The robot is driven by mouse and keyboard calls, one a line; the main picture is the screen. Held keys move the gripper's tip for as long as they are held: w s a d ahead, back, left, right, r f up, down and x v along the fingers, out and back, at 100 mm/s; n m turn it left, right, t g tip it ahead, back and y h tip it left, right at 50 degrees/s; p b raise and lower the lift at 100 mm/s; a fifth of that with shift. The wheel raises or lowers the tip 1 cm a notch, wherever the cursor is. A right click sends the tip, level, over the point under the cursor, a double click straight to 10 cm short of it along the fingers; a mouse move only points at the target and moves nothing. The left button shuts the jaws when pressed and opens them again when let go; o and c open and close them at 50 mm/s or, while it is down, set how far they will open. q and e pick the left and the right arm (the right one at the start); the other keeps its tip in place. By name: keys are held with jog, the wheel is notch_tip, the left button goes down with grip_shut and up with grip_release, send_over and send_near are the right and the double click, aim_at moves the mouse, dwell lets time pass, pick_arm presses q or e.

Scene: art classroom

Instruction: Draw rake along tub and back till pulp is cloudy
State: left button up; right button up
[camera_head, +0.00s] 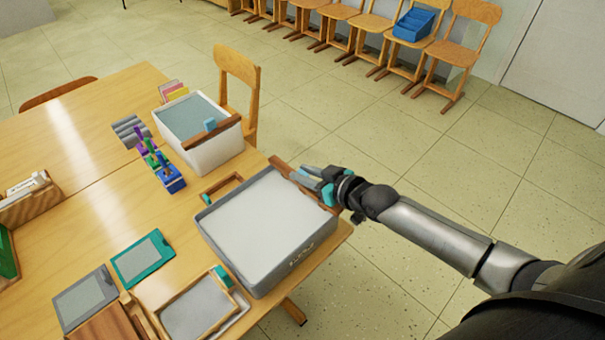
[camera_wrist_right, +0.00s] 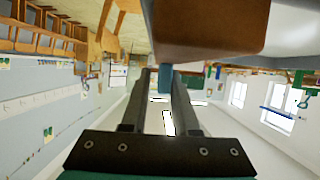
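A grey tub (camera_head: 208,218) with a pale, nearly white filling stands at the table's near right corner. A brown wooden bar, seemingly the rake (camera_head: 281,170), lies along its right-hand side. My right gripper (camera_head: 318,180) is at this bar, above the tub's right edge. In the right wrist view the fingertips (camera_wrist_right: 165,80) close on a small teal block under a large brown surface (camera_wrist_right: 210,25), seemingly the rake's grip and wood. The rake's lower part is hidden. My left gripper is not in view.
A white tub (camera_head: 215,158) with blue-grey filling and a brown bar with a blue block stands behind. Colored tools in a blue holder (camera_head: 172,181) sit left of it. Frames and a teal-edged screen (camera_head: 127,271) lie in front. Open floor is to the right.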

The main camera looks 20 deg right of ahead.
jog(key=o, duration=0.3)
jog(key=shift+o, duration=0.2)
jog(key=p+v, duration=0.4)
jog(key=v, duration=1.1)
jog(key=shift+p, duration=0.35)
jog(key=s+d+f+m+g+h+b, duration=0.1)
jog(key=s+d+f+h, duration=0.15)
jog(key=f, duration=0.55)
jog(key=s+d+f+m+g+h, duration=0.15)
jog(key=s+f, duration=0.25)
jog(key=f, duration=0.4)
jog(key=s+d+f+g+h+b, duration=0.1)
jog(key=s+d+f+g, duration=0.15)
jog(key=f, duration=0.55)
jog(key=s+a+f+g, duration=0.2)
jog(key=s+a+f, duration=0.2)
jog(key=s, duration=0.3)
jog(key=s+a+f+g, duration=0.2)
jog(key=s+a+f, duration=0.3)
jog(key=s+f, duration=0.2)
jog(key=s+a+f+n+g, duration=0.1)
jog(key=s+a+f+g, duration=0.1)
jog(key=s+a+f, duration=0.2)
jog(key=s+f, duration=0.1)
jog(key=s, duration=0.2)
jog(key=shift+s+a+f+g+b, duration=0.25)
jog(key=shift+s+a+g+b, duration=0.05)
jog(key=shift+a+b, duration=0.1)
